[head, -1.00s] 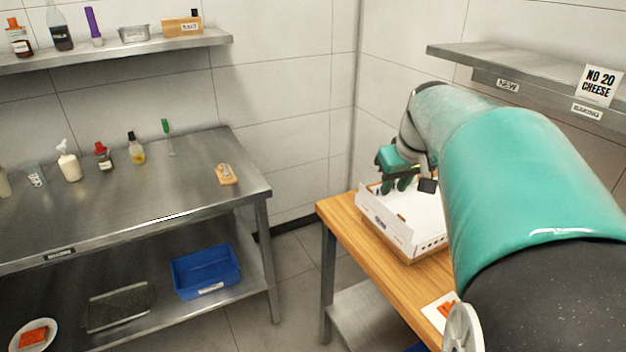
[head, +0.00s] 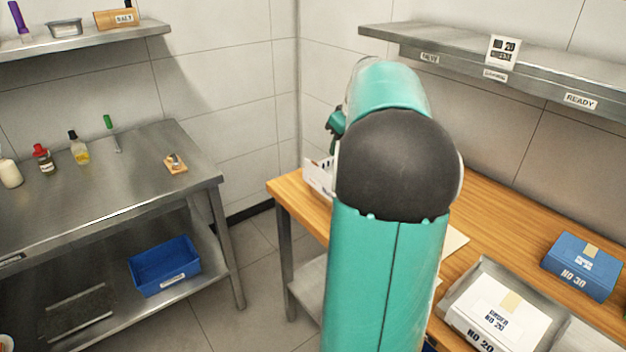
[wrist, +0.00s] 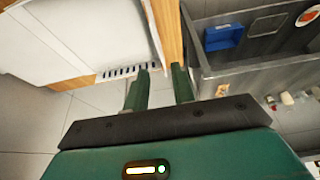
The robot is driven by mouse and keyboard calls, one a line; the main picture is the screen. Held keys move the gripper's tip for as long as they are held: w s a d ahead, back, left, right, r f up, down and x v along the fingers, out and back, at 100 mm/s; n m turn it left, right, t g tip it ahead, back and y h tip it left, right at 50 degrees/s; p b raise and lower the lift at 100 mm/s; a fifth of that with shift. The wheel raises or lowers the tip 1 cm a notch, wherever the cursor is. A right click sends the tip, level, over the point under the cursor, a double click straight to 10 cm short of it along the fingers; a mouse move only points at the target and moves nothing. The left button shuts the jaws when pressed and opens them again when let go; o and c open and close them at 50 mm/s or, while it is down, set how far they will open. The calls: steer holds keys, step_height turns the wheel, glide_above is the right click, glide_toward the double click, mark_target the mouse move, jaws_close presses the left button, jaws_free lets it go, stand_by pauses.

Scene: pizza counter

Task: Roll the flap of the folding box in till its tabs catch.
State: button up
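The white folding box (head: 318,178) sits at the far left end of the wooden counter (head: 288,187). In the head view my arm hides most of it, so the flap and its tabs cannot be made out there. In the wrist view the box (wrist: 95,35) fills the upper left, with a row of dark slots along one edge. My gripper (wrist: 161,75) has its two fingers apart with a gap between them, near the slotted edge. I cannot tell whether the left finger touches the box. In the head view part of the gripper (head: 336,121) shows just above the box.
A metal tray (head: 461,300) holds a white box labelled No 20 (head: 497,312). A blue box labelled No 30 (head: 582,267) stands farther right. A metal shelf (head: 440,40) hangs above. A steel table (head: 110,190) stands left across a floor gap.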

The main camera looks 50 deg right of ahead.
mark_target(329, 176)
steer(key=x, duration=1.4)
steer(key=shift+s+d, duration=0.15)
steer(key=shift+d, duration=0.15)
jaws_close()
